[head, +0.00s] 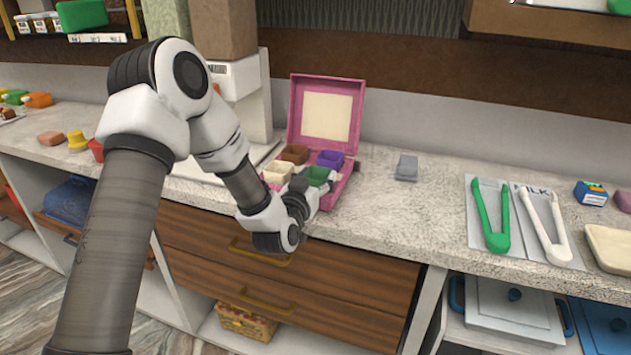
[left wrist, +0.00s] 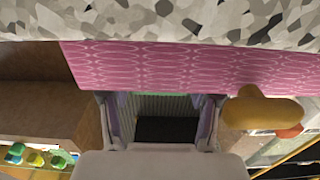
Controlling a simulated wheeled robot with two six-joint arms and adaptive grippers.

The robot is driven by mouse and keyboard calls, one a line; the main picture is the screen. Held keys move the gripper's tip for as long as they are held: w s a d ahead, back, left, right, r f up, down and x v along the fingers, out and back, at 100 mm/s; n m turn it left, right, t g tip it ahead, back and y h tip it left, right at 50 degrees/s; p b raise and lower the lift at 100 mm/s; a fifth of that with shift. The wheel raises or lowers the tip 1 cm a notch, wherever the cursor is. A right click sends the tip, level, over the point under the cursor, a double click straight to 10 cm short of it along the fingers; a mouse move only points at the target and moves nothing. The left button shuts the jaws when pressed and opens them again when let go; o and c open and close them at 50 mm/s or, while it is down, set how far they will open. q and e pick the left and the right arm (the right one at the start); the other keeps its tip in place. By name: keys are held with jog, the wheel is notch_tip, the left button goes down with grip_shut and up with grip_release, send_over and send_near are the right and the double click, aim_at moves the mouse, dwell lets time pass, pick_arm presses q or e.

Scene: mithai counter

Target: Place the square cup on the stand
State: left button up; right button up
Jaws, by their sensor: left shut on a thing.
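An open pink box (head: 342,193) on the counter holds small square cups: brown (head: 295,153), purple (head: 330,158), cream (head: 277,173) and green (head: 316,174). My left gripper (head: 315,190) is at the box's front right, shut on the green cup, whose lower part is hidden. In the left wrist view, my left gripper's fingers (left wrist: 160,110) stand apart with a thin green edge between their tips, close to the pink box wall (left wrist: 150,68). A small grey stand-like piece (head: 407,167) is on the counter right of the box. My right gripper is not in view.
Green tongs (head: 492,220) and white tongs (head: 545,230) lie on a mat at the right. A white appliance (head: 245,95) stands behind the box on the left. The counter (head: 410,215) between box and mat is mostly clear. Wooden drawers (head: 330,275) are below.

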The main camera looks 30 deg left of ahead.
pick_arm(q)
jog(key=shift+s+f, duration=0.1)
jog(key=shift+f, duration=0.05)
jog(key=o, duration=1)
jog(key=shift+s+d, duration=0.1)
jog(key=shift+s, duration=0.15)
jog(key=shift+o, duration=0.4)
jog(key=s, duration=0.7)
jog(key=shift+d+b, duration=0.4)
jog(key=shift+b, duration=0.05)
jog(key=w+g+p, duration=0.1)
jog(key=w+p, duration=0.1)
jog(key=p, duration=0.3)
jog(key=w+g+p, duration=0.1)
jog(key=w+p, duration=0.1)
jog(key=p, duration=0.4)
jog(key=w+r+g+h+p, duration=0.1)
jog(key=w+p, duration=0.1)
jog(key=p, duration=0.4)
jog(key=shift+w+a, duration=0.35)
jog(key=shift+a, duration=0.05)
jog(key=shift+w+f, duration=0.15)
jog(key=shift+w, duration=0.1)
